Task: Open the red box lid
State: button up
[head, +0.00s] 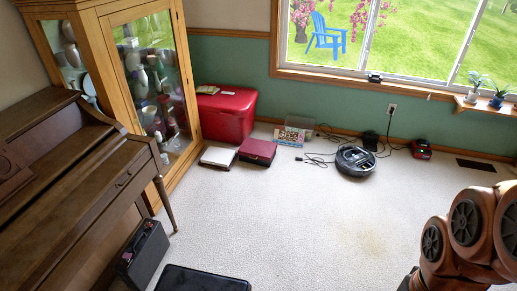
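A large red box (228,117) stands on the carpet against the green wall, just right of the glass cabinet. Its lid appears closed, and a small flat item (208,89) lies on top. A smaller, dark red, flat box (258,151) sits on the floor in front of it and also looks closed. My arm shows at the lower right, well apart from both boxes. My gripper is not visible.
A wooden glass cabinet (108,30) and a piano (75,190) line the left. A white flat item (218,157) and a robot vacuum (355,161) with cables are on the floor. Black cases (144,256) lie at the bottom. The middle carpet (300,225) is clear.

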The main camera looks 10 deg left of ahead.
aim_at(256, 149)
jog(key=i, duration=2.15)
jog(key=u, duration=2.15)
jog(key=i, duration=1.6)
jog(key=z, duration=0.85)
